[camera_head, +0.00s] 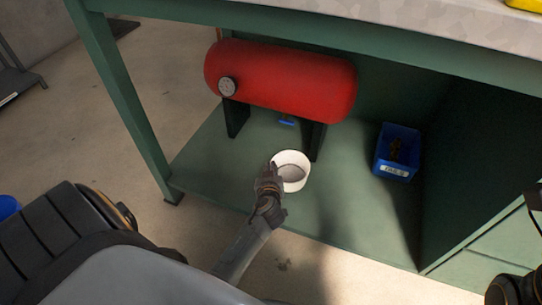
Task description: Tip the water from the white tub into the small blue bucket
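The white tub (294,157) is under the green bench, in front of the red tank (290,80). Greyish contents show inside it; I cannot tell how much water that is. My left gripper (272,174) is at the tub's near left side and looks shut on its wall. I cannot tell whether the tub rests on the shelf or is just above it. A blue object (8,207), cut off by the left edge, may be the small blue bucket. Dark parts of my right arm show at the right edge; its fingers are not clear.
A blue bin (399,167) with a label and dark items stands right on the green shelf (225,165). A small blue valve handle (287,121) is under the tank. A green bench leg (125,105) stands left.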

